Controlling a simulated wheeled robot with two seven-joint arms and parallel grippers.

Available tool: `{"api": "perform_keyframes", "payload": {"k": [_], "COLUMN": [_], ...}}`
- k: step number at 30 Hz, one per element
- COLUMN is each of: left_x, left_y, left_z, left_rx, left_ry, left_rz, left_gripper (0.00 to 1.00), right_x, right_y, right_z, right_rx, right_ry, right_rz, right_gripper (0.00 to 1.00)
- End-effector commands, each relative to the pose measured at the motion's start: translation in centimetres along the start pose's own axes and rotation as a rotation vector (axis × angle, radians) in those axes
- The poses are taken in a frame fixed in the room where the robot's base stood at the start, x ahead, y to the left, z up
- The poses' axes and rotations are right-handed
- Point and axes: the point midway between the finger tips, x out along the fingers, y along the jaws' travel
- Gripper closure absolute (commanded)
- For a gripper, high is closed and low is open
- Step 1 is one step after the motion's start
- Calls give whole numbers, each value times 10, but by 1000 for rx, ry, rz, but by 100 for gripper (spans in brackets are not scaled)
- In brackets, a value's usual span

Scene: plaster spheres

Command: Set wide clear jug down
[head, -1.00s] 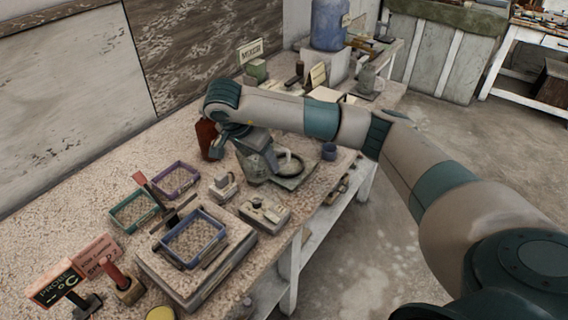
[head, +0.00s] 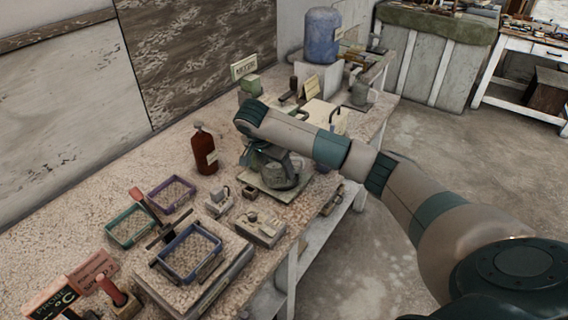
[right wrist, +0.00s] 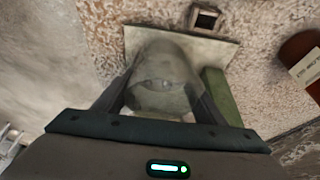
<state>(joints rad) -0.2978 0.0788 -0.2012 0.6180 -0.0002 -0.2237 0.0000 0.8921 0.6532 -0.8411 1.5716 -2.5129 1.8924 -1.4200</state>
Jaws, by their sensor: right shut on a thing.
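The wide clear jug (head: 287,176) is see-through and appears upright over a flat pale square plate (head: 302,188) on the bench. I cannot tell whether its base touches the plate. In the right wrist view the jug (right wrist: 160,82) fills the space between my fingers, with the plate (right wrist: 215,50) behind it. My right gripper (head: 270,168) is shut on the jug; its arm comes in from the right and hides part of the gripper. My left gripper is not in view.
A brown bottle (head: 204,150) stands left of the jug. Purple (head: 171,193), green (head: 129,227) and blue (head: 189,252) trays lie nearer the front left. A small boxy device (head: 258,228) sits in front of the plate. A large blue container (head: 321,37) stands at the back.

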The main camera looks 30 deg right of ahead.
Motion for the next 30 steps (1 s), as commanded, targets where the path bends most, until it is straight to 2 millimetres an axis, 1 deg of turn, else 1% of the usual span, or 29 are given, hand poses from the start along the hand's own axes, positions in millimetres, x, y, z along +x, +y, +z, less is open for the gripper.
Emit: {"api": "perform_keyframes", "payload": {"k": [2,5,13,17,21,25,30], "left_x": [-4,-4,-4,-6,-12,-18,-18], "left_y": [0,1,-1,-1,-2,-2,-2], "left_z": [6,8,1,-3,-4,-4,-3], "left_rx": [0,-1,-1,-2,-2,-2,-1], "left_ry": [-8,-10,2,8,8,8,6], "left_rz": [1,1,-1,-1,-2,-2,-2], "left_gripper": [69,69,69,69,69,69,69], "right_x": [4,8,8,12,23,37,42], "right_y": [0,-1,-1,-1,0,-1,-1], "right_z": [-6,-8,-8,-11,-21,-26,-28], "right_rx": [1,1,0,1,1,1,0], "right_ry": [0,-1,-1,-1,0,-2,0], "right_rz": [-2,-2,-3,-2,0,-1,-4], "right_gripper": [69,69,69,69,69,69,69]}}
